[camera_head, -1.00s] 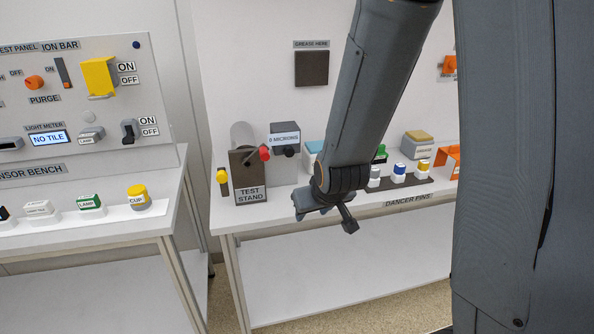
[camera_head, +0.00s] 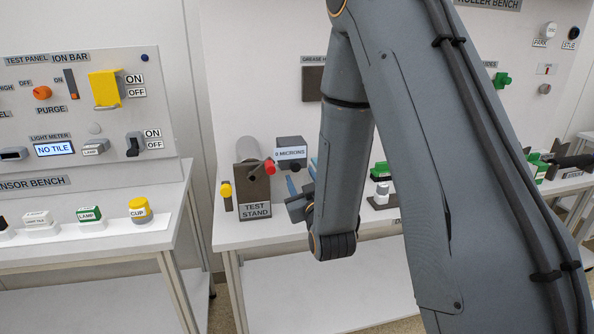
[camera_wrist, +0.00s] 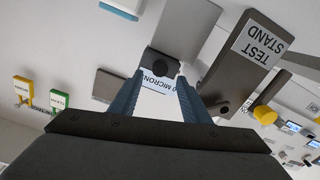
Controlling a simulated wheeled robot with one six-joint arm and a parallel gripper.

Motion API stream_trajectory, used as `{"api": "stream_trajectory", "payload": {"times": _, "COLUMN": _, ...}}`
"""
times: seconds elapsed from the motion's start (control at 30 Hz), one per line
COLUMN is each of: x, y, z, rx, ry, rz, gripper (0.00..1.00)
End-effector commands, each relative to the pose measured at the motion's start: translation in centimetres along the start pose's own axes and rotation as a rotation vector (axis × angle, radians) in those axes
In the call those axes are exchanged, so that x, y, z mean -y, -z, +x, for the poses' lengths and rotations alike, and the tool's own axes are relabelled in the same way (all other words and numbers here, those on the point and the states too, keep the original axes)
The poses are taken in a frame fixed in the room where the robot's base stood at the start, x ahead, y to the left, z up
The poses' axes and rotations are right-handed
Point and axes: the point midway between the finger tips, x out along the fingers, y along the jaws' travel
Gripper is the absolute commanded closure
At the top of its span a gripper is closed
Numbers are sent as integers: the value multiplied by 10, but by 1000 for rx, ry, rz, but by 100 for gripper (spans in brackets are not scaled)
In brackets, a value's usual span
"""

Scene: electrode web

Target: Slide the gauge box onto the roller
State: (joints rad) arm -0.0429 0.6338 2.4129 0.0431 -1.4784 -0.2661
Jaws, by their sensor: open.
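The gauge box (camera_head: 289,143) is a dark grey block with a "0 MICRONS" display and a black knob at its front. My gripper (camera_head: 295,198) is open, low in front of the gauge box. In the wrist view the box (camera_wrist: 187,28) lies beyond the fingertips (camera_wrist: 160,80), its knob and display between them. I cannot tell whether the fingers touch it.
A yellow-knobbed post (camera_head: 226,195) stands left of the test stand. Dancer pins (camera_head: 381,193) and green-topped parts stand to the right, partly hidden by my arm. The sensor bench (camera_head: 90,240) is at the left, across a narrow gap.

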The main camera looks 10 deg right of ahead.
Motion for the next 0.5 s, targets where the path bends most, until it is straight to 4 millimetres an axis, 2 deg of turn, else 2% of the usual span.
{"api": "stream_trajectory", "payload": {"times": 0.3, "x": 0, "y": 0, "z": 46, "rx": 2, "ry": 1, "rz": 0, "gripper": 57}}
{"api": "stream_trajectory", "payload": {"times": 0.5, "x": 0, "y": 0, "z": 59, "rx": 2, "ry": 0, "rz": 0, "gripper": 57}}
